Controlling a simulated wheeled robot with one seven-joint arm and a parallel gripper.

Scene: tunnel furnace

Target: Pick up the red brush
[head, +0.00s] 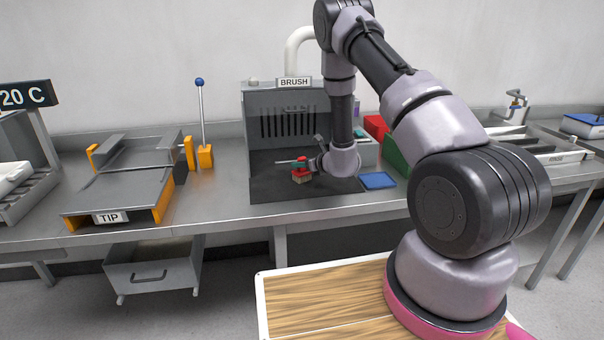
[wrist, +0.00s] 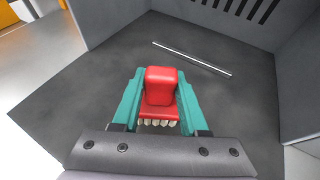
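The red brush (wrist: 161,88) has a red body and a row of pale bristles. It sits between the two teal fingers of my gripper (wrist: 160,92) in the wrist view. The fingers lie close against both sides of it, so my gripper looks shut on it. In the head view the red brush (head: 300,173) shows over the dark floor of the grey booth (head: 262,188) labelled BRUSH. My gripper (head: 300,162) reaches in from the right at the brush. I cannot tell whether the bristles touch the floor.
A thin pale rod (wrist: 192,59) lies on the booth floor beyond the brush. The booth's side walls and slotted back wall enclose this space. A blue pad (head: 378,180) lies to the right, near a green box (head: 395,157). The TIP unit (head: 120,195) stands to the left.

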